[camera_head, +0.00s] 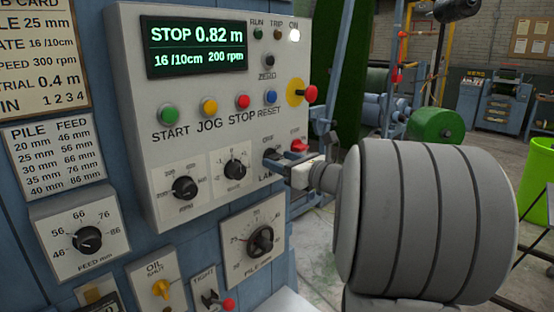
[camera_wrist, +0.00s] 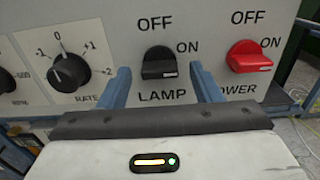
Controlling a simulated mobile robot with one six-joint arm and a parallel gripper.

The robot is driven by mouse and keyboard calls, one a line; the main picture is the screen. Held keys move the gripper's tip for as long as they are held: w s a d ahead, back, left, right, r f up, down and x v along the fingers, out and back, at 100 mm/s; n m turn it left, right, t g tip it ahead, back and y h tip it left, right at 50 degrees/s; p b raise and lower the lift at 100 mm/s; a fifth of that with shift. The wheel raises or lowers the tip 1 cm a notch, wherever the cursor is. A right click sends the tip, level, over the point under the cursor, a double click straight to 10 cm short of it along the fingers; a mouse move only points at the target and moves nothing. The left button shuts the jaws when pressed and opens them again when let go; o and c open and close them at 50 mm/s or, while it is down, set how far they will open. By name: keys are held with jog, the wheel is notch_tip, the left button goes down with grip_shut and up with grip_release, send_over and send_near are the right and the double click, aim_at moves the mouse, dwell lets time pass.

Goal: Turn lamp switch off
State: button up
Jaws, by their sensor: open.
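The black lamp switch (camera_wrist: 159,64) is on the panel in the wrist view, with OFF above it, ON at its upper right and LAMP below. Its handle lies roughly level, towards the ON side. In the head view the lamp switch (camera_head: 270,154) is partly hidden by my gripper. My gripper (camera_wrist: 160,72) is open, with one blue finger on each side of the switch and nothing held. Whether the fingers touch the switch I cannot tell. My gripper also shows in the head view (camera_head: 287,161), close to the panel.
The red power switch (camera_wrist: 249,57) sits just right of my right finger. The rate knob (camera_wrist: 69,73) is to the left. Above are a red mushroom button (camera_head: 310,94) and a display (camera_head: 196,47) reading STOP 0.82 m. A white indicator (camera_head: 294,35) under ON is lit.

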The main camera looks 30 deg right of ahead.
jog(key=shift+w+a, duration=0.15)
jog(key=shift+w, duration=0.25)
jog(key=shift+c, duration=0.4)
jog(key=shift+f, duration=0.1)
jog(key=c, duration=0.9)
